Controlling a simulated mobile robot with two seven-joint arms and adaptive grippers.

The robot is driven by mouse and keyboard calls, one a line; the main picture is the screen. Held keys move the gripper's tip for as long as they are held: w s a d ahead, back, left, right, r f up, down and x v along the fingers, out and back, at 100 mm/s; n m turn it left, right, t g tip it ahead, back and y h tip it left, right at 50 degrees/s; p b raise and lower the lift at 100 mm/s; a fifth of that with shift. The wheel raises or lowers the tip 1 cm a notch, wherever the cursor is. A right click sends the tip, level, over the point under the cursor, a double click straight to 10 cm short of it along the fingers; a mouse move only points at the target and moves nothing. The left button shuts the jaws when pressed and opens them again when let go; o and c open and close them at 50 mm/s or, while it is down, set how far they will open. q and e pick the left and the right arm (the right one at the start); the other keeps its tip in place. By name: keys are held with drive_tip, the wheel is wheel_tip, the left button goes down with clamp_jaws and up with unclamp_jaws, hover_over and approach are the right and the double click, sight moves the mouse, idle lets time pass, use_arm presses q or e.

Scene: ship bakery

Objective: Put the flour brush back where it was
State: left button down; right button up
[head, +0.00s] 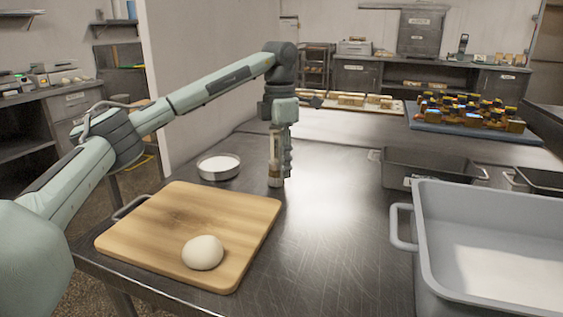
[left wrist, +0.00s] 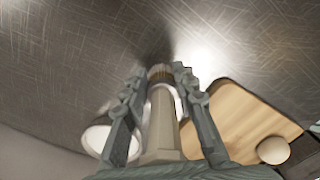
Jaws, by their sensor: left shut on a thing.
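The flour brush (left wrist: 161,128) has a pale handle and a dark bristle end. My left gripper (head: 280,165) is shut on it and holds it upright, bristles down, over the steel table, right of the round tin and behind the cutting board. The brush also shows in the head view (head: 274,172), partly covered by the fingers. Its lower end is at or just above the table top; I cannot tell whether it touches. In the left wrist view, the gripper's two fingers (left wrist: 160,80) stand on both sides of the brush. My right gripper is not in view.
A wooden board (head: 150,238) with a dough ball (head: 203,252) lies at front left. A round tin (head: 219,175) with white contents stands behind it. A large grey tub (head: 430,260) and dark trays (head: 405,178) are at right. The middle of the table (head: 335,225) is clear.

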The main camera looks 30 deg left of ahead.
use_arm(q)
drive_tip(key=shift+f, duration=0.15)
drive_tip(key=c, duration=1.2)
unclamp_jaws()
